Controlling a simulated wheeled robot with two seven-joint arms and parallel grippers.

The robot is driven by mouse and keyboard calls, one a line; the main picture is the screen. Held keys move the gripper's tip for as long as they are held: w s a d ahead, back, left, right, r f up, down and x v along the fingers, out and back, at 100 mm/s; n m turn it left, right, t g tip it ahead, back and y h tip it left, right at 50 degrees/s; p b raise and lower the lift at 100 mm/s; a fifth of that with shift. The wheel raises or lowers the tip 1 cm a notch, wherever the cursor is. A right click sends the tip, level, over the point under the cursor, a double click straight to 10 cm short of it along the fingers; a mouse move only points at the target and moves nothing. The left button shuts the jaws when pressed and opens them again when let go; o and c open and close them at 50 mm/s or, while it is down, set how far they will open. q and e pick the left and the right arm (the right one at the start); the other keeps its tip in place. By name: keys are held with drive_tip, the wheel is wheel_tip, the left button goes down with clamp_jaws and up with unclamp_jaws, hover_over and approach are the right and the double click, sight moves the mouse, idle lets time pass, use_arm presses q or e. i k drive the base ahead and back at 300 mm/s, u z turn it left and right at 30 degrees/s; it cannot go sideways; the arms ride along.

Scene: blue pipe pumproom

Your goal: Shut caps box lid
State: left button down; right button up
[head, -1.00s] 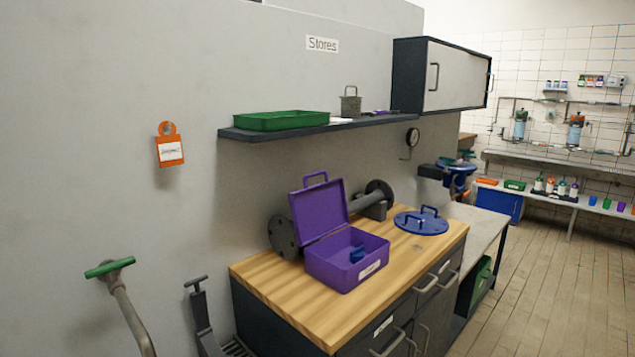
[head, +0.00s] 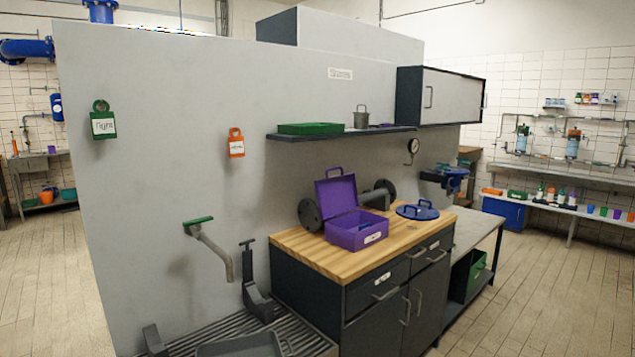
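The caps box is a purple box (head: 356,231) with a white label on its front, standing on the wooden top of a dark cabinet. Its purple lid (head: 336,195) stands up open at the back, with a handle on its upper edge. The box's inside is only partly visible from here. Neither of my grippers is in the head view.
A blue round lid with handles (head: 417,210) and a grey flanged pipe piece (head: 376,197) share the wooden worktop (head: 300,246). A shelf (head: 340,134) with a green tray (head: 310,128) hangs above. Open floor (head: 560,290) lies at the right.

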sight(336, 196)
drive_tip(key=z, duration=0.8)
drive_tip(key=i, duration=0.6)
drive_tip(key=z, duration=0.4)
drive_tip(key=i, duration=1.3)
drive_tip(key=u, duration=0.55)
